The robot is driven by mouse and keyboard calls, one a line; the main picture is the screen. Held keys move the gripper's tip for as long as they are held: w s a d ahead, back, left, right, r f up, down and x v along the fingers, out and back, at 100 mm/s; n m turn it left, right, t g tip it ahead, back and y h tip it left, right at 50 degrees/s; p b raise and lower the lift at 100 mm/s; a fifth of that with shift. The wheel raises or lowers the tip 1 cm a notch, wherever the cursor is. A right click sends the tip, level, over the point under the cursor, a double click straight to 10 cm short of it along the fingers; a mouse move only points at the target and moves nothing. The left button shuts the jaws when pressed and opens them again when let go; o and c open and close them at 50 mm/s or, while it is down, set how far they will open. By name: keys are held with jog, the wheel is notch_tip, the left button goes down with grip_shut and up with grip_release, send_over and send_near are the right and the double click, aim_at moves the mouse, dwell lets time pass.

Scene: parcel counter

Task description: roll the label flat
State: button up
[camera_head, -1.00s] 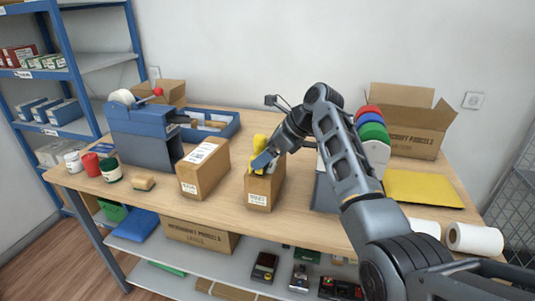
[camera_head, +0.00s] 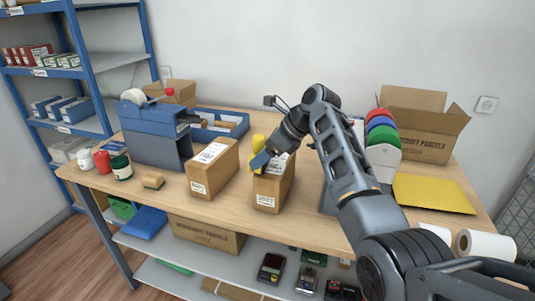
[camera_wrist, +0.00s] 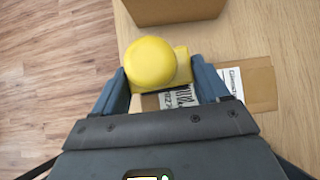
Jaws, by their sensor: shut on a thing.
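My gripper (camera_head: 260,163) is shut on a yellow roller tool (camera_head: 258,142) with a round knob (camera_wrist: 151,62). It holds the tool over the top of a brown parcel (camera_head: 271,193), near the parcel's left edge. A white printed label (camera_head: 280,161) lies on the parcel's top. In the wrist view the label (camera_wrist: 178,98) shows between the fingers, and part of it shows right of the right finger. My gripper hides the rest. I cannot tell whether the roller touches the label or whether the label lies fully flat.
A second labelled parcel (camera_head: 207,175) stands to the left, with a small tan block (camera_head: 153,181) beyond it. A blue-grey dispenser (camera_head: 154,140) and several jars are farther left. A yellow pad (camera_head: 432,192) and white rolls (camera_head: 482,245) are at the right.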

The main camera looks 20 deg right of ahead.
aim_at(261, 136)
jog(key=shift+s+f, duration=0.1)
jog(key=shift+f, duration=0.15)
jog(key=shift+r, duration=3.25)
